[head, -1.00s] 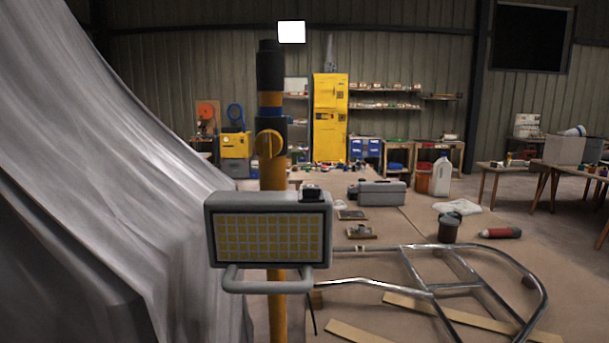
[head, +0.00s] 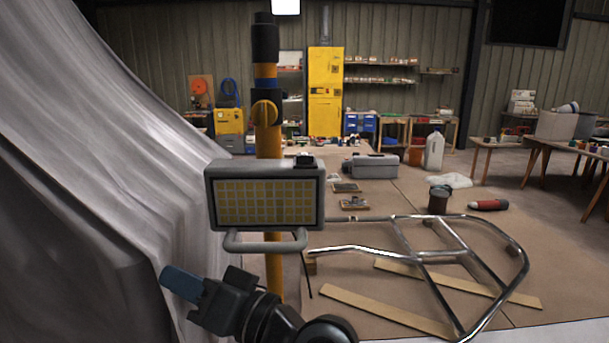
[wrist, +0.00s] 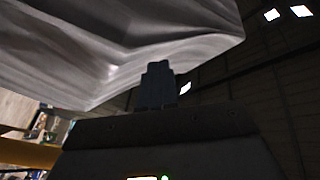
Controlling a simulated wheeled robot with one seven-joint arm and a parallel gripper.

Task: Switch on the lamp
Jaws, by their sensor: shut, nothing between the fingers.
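The lamp (head: 265,203) is a grey box with a grid of pale yellow cells on its front, fixed to a yellow upright post (head: 269,143). A small black block (head: 305,161), perhaps its switch, sits on top of the lamp at the right. A grey tube handle (head: 262,245) runs under it. The grid looks dull yellow; I cannot tell for sure whether it is lit. My gripper (head: 182,284) is shut and empty, below and left of the lamp, apart from it, by the grey sheet. In the wrist view its fingers (wrist: 157,86) are together in front of the sheet.
A grey draped sheet (head: 90,170) fills the left, close to my gripper. A bent metal tube frame (head: 515,290) lies at the lower right with wood strips (head: 385,313). A grey toolbox (head: 370,166) stands behind. Open space lies in front of the lamp.

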